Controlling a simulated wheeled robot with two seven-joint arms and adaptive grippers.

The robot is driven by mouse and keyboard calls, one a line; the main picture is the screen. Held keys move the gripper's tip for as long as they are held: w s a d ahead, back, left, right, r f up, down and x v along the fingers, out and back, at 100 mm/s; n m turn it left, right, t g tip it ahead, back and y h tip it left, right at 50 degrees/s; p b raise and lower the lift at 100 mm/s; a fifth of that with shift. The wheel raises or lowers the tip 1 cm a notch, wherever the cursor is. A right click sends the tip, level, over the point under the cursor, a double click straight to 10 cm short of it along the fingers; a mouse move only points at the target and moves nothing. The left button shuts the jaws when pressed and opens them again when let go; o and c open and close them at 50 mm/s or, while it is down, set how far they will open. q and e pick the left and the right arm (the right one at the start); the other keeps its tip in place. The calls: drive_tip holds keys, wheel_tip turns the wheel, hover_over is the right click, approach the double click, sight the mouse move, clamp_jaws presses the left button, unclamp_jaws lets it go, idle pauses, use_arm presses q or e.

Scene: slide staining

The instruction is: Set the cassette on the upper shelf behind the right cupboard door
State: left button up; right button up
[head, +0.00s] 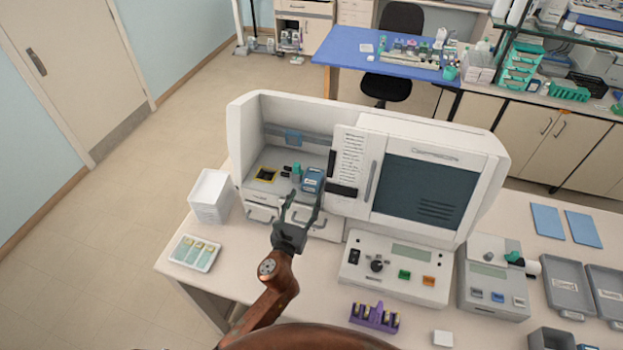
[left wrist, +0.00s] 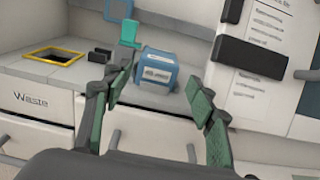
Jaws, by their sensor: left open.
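A blue cassette (head: 312,180) with a pale label sits on the grey ledge inside the open left bay of the white staining machine. It also shows in the left wrist view (left wrist: 157,70). My left gripper (head: 302,200) is open and empty in front of it; in the left wrist view the cassette appears between and beyond the fingers (left wrist: 161,82). Pale cupboard doors (head: 579,155) with dark handles stand shut under the counter at the back right. I cannot tell whether these are the task's cupboard. My right gripper is not in view.
A teal-topped piece (left wrist: 129,34) stands left of the cassette, near a yellow-rimmed waste opening (left wrist: 55,57). The machine's white panel (left wrist: 265,60) rises to the right. A control box (head: 395,268), a purple rack (head: 374,318) and a slide tray (head: 194,252) stand on the bench.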

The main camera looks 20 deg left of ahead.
sight(309, 186)
use_arm(q)
drive_tip(key=w, duration=0.3)
drive_tip(key=w+p, duration=0.1)
drive_tip(key=shift+w+r, duration=0.35)
drive_tip(key=shift+r, duration=0.05)
drive_tip(key=shift+w, duration=0.35)
drive_tip(key=c, duration=1.1)
